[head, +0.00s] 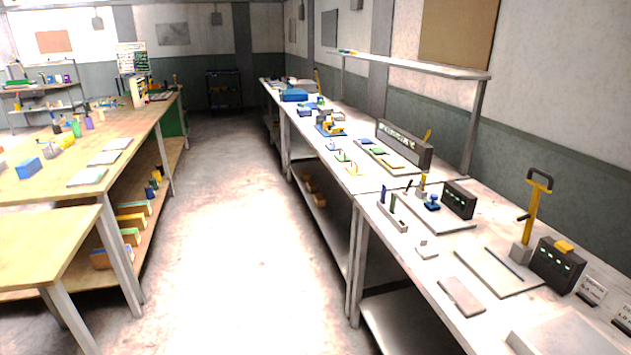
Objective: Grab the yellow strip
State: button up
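Two small yellow pieces show on the long right-hand bench, and I cannot tell for sure which is the yellow strip. One flat yellow piece (393,164) lies on a light tray (407,170) in front of a long dark unit. Another small yellow piece (354,170) is on the bench nearer the aisle, to its left. Both are far off and too small to show detail. My gripper is not in view.
The right bench (478,325) also carries a yellow-handled press (533,215), dark boxes (556,265) and flat plates. A wooden bench (55,228) stands on the left. The aisle floor (230,235) between them is clear.

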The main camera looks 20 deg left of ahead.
aim_at(422, 183)
jog(key=i+j+z, duration=0.3)
jog(key=i+j, duration=0.25)
jog(key=i, duration=0.15)
jog(key=i+j+z, duration=0.15)
jog(key=i+j, duration=0.15)
jog(key=i+j+z, duration=0.15)
jog(key=i+j, duration=0.2)
jog(key=i+j+z, duration=0.15)
jog(key=i+j, duration=0.2)
jog(key=i+j+z, duration=0.15)
jog(key=i+j, duration=0.15)
jog(key=j, duration=0.15)
jog(key=i+j+z, duration=0.2)
jog(key=j, duration=0.25)
jog(key=i+j+z, duration=0.15)
jog(key=j, duration=0.35)
jog(key=i, duration=0.1)
